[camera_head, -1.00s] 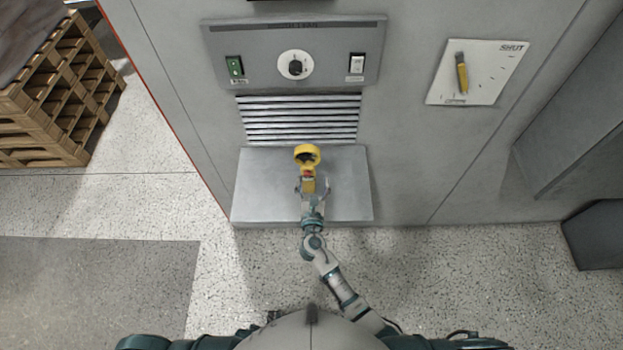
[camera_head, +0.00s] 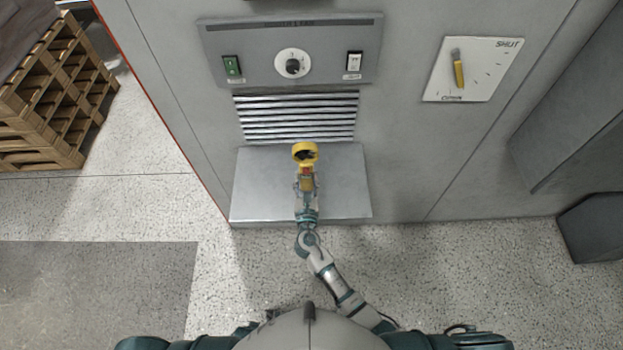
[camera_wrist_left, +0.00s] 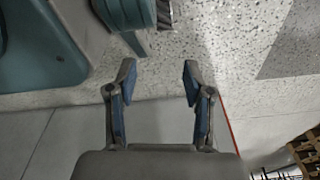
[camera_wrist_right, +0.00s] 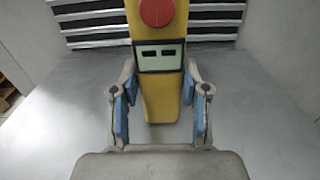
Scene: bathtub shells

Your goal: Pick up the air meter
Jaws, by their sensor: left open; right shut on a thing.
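The air meter (camera_head: 305,154) is yellow, with a round ring-shaped fan head at its far end. It is over the grey metal shelf (camera_head: 343,185) below the vent slats. In the right wrist view the yellow body of the air meter (camera_wrist_right: 160,95) shows a red round button and a small display. My right gripper (camera_head: 306,184) is shut on its handle, with one finger on each side. I cannot tell whether the meter touches the shelf. My left gripper (camera_wrist_left: 158,75) is open and empty, in its own wrist view above the speckled floor.
A grey panel with a dial (camera_head: 293,64) and two switches is above the vent slats (camera_head: 297,117). A white plate with a yellow lever (camera_head: 458,72) is on the wall at right. Wooden pallets (camera_head: 52,105) stand at the far left. The speckled floor in front is clear.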

